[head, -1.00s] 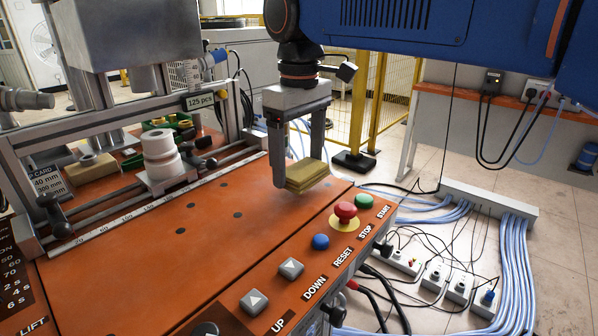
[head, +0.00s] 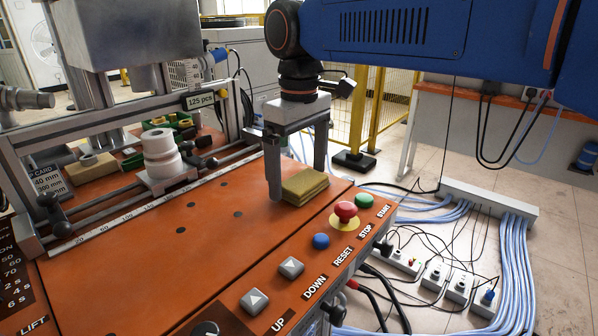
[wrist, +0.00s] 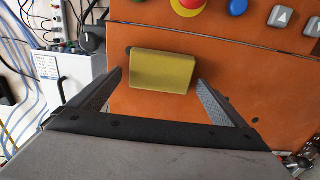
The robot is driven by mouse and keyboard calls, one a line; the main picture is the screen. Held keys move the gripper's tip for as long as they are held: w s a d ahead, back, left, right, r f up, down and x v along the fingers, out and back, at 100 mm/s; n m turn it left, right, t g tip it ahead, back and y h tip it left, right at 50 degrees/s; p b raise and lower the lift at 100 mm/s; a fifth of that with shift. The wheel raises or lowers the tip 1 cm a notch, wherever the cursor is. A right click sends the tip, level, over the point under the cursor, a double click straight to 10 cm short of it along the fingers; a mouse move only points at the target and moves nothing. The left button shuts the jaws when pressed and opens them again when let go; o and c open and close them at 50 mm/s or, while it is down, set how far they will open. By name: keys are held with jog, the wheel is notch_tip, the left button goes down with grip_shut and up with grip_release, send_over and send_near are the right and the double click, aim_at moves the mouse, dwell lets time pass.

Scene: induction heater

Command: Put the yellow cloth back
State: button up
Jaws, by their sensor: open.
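The yellow cloth (head: 306,187) is a folded, thick pad. It lies on the orange machine top (head: 180,245) near its right edge, behind the red stop button. My gripper (head: 299,188) is open, with its fingers pointing down on either side of the cloth. In the wrist view the cloth (wrist: 161,72) lies ahead of and between the two spread fingertips, with a gap showing on both sides. The gripper (wrist: 158,80) holds nothing.
The red stop button (head: 345,211), green button (head: 364,201) and blue button (head: 320,241) stand close by at the front edge. A white stacked cylinder (head: 161,155) stands on the rail at left. The orange top between is clear.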

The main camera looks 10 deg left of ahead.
aim_at(299, 178)
notch_tip(299, 178, up, 12)
dwell(0.5)
